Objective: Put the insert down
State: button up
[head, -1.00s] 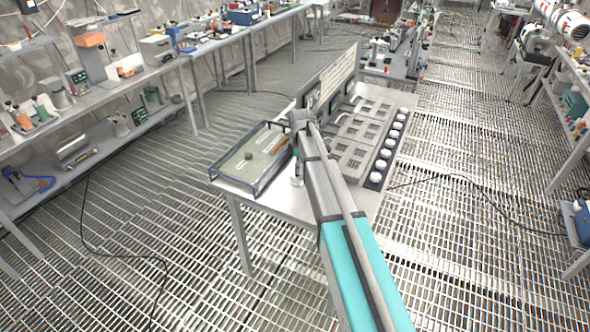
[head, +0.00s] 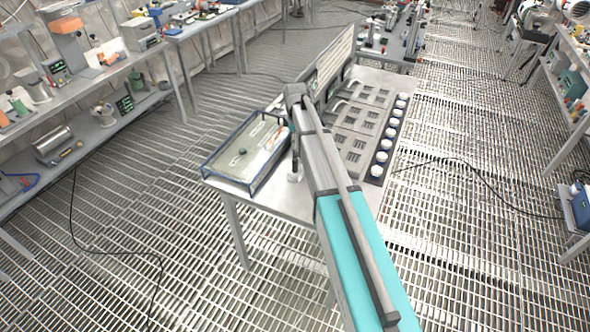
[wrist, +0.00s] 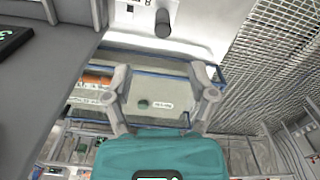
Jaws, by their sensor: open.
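My gripper (wrist: 163,98) is open, with its two grey fingers spread and nothing between the tips. In the wrist view the blue-rimmed tray (wrist: 160,70) shows beyond the fingers. A small round green piece (wrist: 143,104) lies in it beside a pale label. The tray (head: 222,181) also shows in the head view, left of my arm, with the green piece (head: 242,151) inside. A dark cylinder (wrist: 162,23) stands on a pale surface past the tray's edge. I cannot tell which piece is the insert. In the head view my arm hides part of the tray's right side.
The steel table (head: 290,203) holds the tray and, right of my arm, a grey panel with slotted plates (head: 358,140) and a row of white round caps (head: 383,157). An upright board (head: 335,68) stands behind. Cluttered benches line both sides; a black cable (head: 480,190) crosses the floor.

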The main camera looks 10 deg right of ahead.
aim_at(294, 159)
jog(key=shift+a+f, duration=0.15)
jog(key=shift+a, duration=0.05)
jog(key=shift+f+b, duration=0.7)
jog(key=shift+b, duration=0.15)
notch_tip(294, 159, down, 7)
jog(key=b, duration=0.7)
jog(key=shift+f, duration=0.1)
notch_tip(294, 159, down, 5)
jog(key=b, duration=0.5)
jog(key=shift+s, duration=0.15)
dwell(0.4)
grip_shut()
